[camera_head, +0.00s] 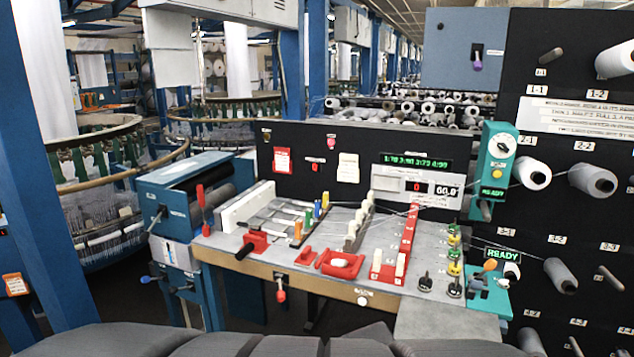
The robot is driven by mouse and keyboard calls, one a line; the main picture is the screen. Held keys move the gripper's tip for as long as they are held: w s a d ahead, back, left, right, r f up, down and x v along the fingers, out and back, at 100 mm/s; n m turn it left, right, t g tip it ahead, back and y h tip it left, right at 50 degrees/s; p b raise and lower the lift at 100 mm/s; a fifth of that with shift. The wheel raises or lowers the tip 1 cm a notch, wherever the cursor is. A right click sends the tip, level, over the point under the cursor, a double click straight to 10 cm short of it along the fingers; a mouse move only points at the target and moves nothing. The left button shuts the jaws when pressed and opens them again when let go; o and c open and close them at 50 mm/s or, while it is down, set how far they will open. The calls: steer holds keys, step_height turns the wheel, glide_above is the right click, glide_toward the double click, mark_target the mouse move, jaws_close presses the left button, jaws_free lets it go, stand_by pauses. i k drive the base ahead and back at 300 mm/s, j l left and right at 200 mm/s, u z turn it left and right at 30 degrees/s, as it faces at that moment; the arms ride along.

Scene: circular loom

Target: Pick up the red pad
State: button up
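A small plain red piece (306,257) lies on the front part of the grey bench top (225,243); it may be the red pad. Right of it is a low red tray (325,264) with a white piece (340,262) in it. I cannot tell for sure which red thing is the pad. My gripper is not in view.
A red block with white pegs (388,274) stands right of the tray. A red clamp with a black handle (256,241) is at left. Coloured upright tabs (309,219), knobs (425,283) and a teal box (495,160) flank the area. A spool panel (580,140) rises at right.

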mark_target(306, 258)
steer(key=i+u, duration=0.4)
steer(key=i, duration=1)
